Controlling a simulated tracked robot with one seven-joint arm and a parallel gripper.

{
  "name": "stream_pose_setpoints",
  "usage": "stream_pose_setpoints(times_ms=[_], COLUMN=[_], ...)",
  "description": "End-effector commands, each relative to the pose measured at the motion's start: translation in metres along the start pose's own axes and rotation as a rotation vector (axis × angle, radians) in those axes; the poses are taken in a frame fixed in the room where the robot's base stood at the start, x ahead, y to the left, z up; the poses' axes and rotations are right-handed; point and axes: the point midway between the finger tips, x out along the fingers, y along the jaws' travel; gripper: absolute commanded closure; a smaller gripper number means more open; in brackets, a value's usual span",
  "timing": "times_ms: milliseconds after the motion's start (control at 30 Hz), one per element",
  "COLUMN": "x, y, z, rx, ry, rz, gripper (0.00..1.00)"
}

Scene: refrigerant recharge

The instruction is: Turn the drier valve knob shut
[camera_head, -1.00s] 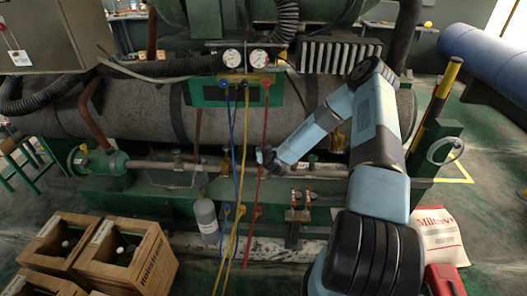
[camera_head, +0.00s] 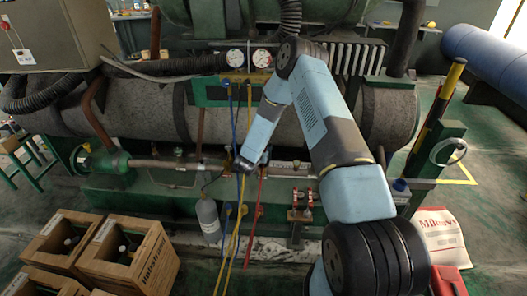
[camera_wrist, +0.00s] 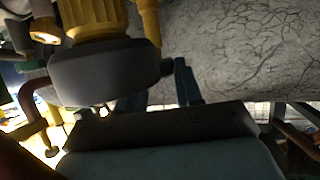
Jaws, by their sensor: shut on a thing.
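My gripper (camera_head: 241,168) is at the pipe line low on the machine, behind the hanging hoses. It is small in the head view, so its fingertips and the drier valve knob cannot be made out there. It is shut on what I take to be the drier valve knob. In the wrist view a yellow ribbed part (camera_wrist: 92,18) with a dark grey rounded body (camera_wrist: 110,72) fills the upper left, close to the lens. I cannot tell for sure which piece is the knob, and the contact is hidden.
Blue, yellow and red hoses hang from the gauges (camera_head: 247,58) close around my gripper. A grey cylinder (camera_head: 208,216) stands left of it. Red-handled valves (camera_head: 301,200) are to the right. Wooden crates (camera_head: 130,258) stand front left. The large grey tank (camera_head: 150,108) lies behind.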

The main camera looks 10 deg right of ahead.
Motion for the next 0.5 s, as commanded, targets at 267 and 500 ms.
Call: stream_pose_setpoints(times_ms=[267, 500], x=[0.0003, 0.0007], y=[-0.0044, -0.0048], z=[-0.0007, -0.0003], rx=[0.054, 0.075], ry=[0.001, 0.000], rz=[0.127, 0.178], gripper=[0.95, 0.95])
